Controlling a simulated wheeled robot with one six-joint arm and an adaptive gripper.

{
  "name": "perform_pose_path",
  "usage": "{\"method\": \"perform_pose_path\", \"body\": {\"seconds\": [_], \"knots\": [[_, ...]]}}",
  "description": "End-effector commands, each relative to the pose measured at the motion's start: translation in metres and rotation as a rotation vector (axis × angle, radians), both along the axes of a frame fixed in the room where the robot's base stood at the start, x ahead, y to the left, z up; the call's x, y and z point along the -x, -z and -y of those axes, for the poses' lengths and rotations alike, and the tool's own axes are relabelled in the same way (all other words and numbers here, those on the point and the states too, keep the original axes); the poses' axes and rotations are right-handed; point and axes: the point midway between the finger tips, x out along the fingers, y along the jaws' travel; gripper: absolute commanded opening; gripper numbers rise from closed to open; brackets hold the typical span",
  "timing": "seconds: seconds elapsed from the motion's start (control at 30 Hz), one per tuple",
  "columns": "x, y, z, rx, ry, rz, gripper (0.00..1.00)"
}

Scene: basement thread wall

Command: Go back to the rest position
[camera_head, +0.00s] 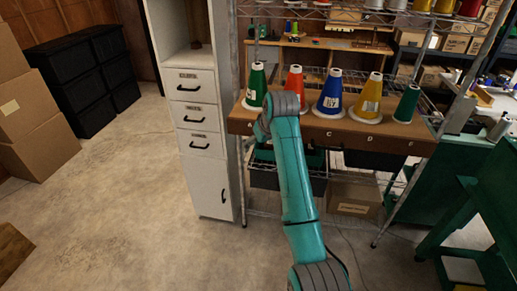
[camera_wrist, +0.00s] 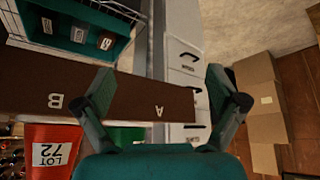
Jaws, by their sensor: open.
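In the wrist view my gripper (camera_wrist: 157,80) is open, its two fingers wide apart with nothing between them. Beyond it is the brown shelf edge (camera_head: 345,133), its letters upside down in that view. A green cone (camera_head: 256,85), a red cone (camera_head: 295,83), a blue cone (camera_head: 331,90), a yellow cone (camera_head: 370,92) and a smaller dark green cone (camera_head: 407,104) stand upright along the shelf. The red cone (camera_wrist: 50,150), marked LOT 72, also shows in the wrist view. My arm hides the gripper in the head view.
A white drawer cabinet (camera_head: 202,140) stands left of the shelf. Black bins (camera_head: 80,80) and cardboard boxes (camera_head: 30,115) are at the far left. A green bench (camera_head: 475,165) is at the right.

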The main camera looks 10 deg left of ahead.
Motion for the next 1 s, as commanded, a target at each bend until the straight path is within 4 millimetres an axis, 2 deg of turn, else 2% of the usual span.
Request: {"method": "perform_pose_path", "body": {"seconds": [0.27,0.37,0.47,0.67,0.8,1.0], "knots": [[0.001,0.011,0.004,-0.004,0.008,0.007,0.95],[0.004,0.025,0.008,-0.006,0.016,0.011,0.95],[0.011,0.055,0.017,-0.013,0.037,0.025,0.95],[0.038,0.132,0.045,-0.039,0.095,0.079,0.95],[0.065,0.180,0.067,-0.056,0.136,0.117,0.95],[0.112,0.238,0.099,-0.078,0.193,0.177,0.95]]}}
